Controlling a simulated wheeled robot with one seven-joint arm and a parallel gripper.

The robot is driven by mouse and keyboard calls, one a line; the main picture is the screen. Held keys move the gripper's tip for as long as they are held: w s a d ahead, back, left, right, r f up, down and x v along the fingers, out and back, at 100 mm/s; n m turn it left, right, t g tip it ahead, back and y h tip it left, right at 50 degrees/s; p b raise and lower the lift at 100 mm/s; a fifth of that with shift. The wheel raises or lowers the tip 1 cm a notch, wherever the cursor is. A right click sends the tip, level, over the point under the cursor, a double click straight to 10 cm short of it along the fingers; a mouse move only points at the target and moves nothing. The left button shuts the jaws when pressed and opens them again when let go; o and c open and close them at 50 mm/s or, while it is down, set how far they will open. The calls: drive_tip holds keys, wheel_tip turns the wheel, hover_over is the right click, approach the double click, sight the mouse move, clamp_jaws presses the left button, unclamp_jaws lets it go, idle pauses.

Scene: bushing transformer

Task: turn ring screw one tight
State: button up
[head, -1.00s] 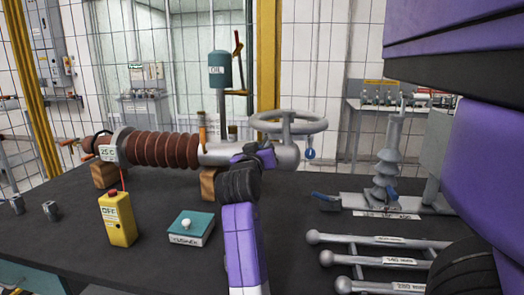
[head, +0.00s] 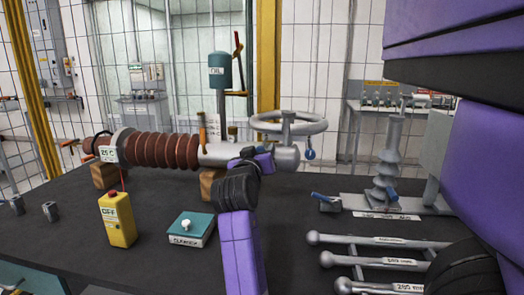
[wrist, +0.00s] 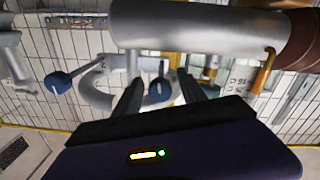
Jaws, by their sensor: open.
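The grey cylindrical body of the bushing (head: 225,154) lies across the table, with brown ribs on its left and a large grey ring (head: 288,123) standing on its right end. A blue-tipped part (head: 309,154) hangs below the ring. In the wrist view, my gripper (wrist: 160,88) is open below the grey cylinder (wrist: 195,27). A blue knob (wrist: 158,90) shows between its dark fingers, apparently behind them; contact cannot be told. Another blue knob (wrist: 58,82) is farther left. In the head view my arm hides the fingers. I cannot tell which part is ring screw one.
A yellow box marked OFF (head: 117,220) and a teal-topped box (head: 191,229) stand on the dark table (head: 80,200). A grey ribbed insulator (head: 388,165) stands at right, with several grey rods (head: 390,262) in front. An orange part (wrist: 264,70) is beside the cylinder.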

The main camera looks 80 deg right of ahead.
drive_tip(key=a, duration=0.5)
drive_tip(key=shift+s+a, duration=0.2)
idle(0.4)
